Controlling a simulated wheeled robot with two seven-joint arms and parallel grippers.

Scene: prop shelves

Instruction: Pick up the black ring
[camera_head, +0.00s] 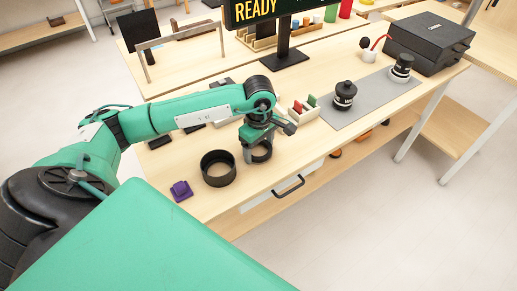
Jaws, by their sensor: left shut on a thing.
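My left gripper (258,143) points down over the front part of the wooden table. It is shut on a small black ring (262,157), whose curved wall shows below the fingers. I cannot tell whether this ring is lifted or touches the table. A larger black ring (218,179) stands on the table just left of the gripper, apart from it. My right gripper is not in view.
A purple block (181,190) lies near the left front edge. A small rack (303,109) with coloured pieces stands right of the gripper. Farther right are a grey mat (370,97) with two black-and-white items and a black box (430,43). A sign (285,55) stands behind.

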